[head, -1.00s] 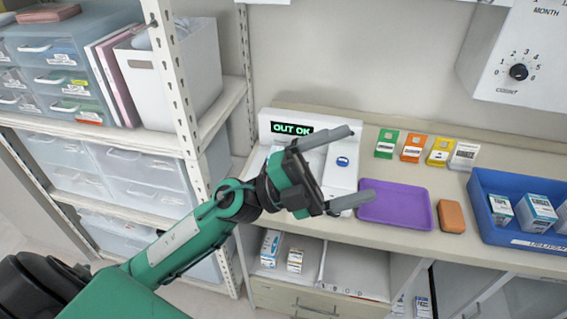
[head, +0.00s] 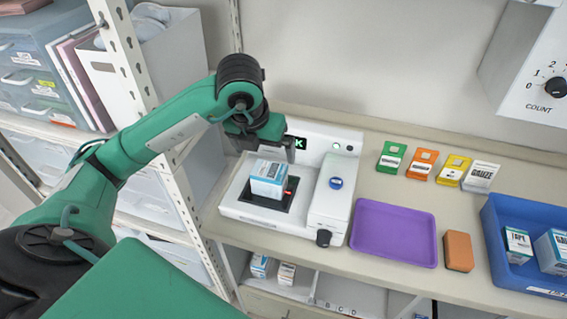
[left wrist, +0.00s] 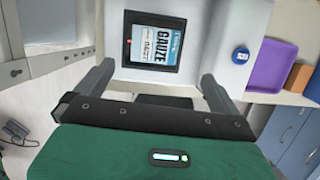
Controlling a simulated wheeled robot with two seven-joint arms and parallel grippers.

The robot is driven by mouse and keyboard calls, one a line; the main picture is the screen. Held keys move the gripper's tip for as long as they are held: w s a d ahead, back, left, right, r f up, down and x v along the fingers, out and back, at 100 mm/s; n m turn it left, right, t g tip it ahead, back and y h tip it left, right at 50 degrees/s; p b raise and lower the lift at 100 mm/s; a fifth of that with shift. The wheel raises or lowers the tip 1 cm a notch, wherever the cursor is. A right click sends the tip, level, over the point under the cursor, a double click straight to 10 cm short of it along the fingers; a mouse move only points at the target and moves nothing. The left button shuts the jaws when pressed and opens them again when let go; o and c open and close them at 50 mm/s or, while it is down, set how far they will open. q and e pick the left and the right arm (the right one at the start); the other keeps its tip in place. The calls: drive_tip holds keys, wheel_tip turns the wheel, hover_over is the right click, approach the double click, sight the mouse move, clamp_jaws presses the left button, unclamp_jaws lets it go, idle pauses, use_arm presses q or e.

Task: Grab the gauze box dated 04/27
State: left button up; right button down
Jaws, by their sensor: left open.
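A white and blue gauze box (head: 269,180) sits on the black plate of a white machine (head: 238,212). In the left wrist view the box (left wrist: 152,47) shows the word GAUZE; I cannot read a date on it. My left gripper (head: 266,150) is open and empty, just above and behind the box in the head view. In the left wrist view the fingers (left wrist: 155,85) are spread wide, with the box beyond them and between their lines, not touched. My right gripper is not in view.
A blue knob (head: 336,183) is on the machine's right part. A purple tray (head: 394,232), an orange-brown block (head: 458,251), coloured cards (head: 392,156) and a blue bin (head: 490,225) with boxes lie to the right. A shelf post (head: 130,60) stands left. Boxes (head: 287,273) show on the shelf below.

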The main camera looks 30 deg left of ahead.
sight(269, 170)
use_arm(q)
drive_tip(key=shift+w+a+y, duration=0.3)
drive_tip(key=shift+w+a, duration=0.05)
drive_tip(key=shift+a, duration=0.3)
wheel_tip(269, 170, down, 3)
drive_tip(key=shift+r, duration=0.1)
drive_tip(key=x, duration=0.3)
drive_tip(key=shift+w+r, duration=0.1)
drive_tip(key=shift+w, duration=0.15)
drive_tip(key=shift+x, duration=0.9)
drive_tip(key=shift+f, duration=0.4)
drive_tip(key=x, duration=0.1)
drive_tip(key=p+x, duration=0.2)
drive_tip(key=x, duration=0.1)
drive_tip(key=shift+d+f, duration=0.15)
drive_tip(key=shift+d, duration=0.2)
drive_tip(key=shift+f, duration=0.25)
drive_tip(key=c, duration=1.2)
drive_tip(key=shift+o, duration=0.2)
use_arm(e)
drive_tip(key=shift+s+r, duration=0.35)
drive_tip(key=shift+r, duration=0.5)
use_arm(q)
drive_tip(key=shift+r, duration=0.1)
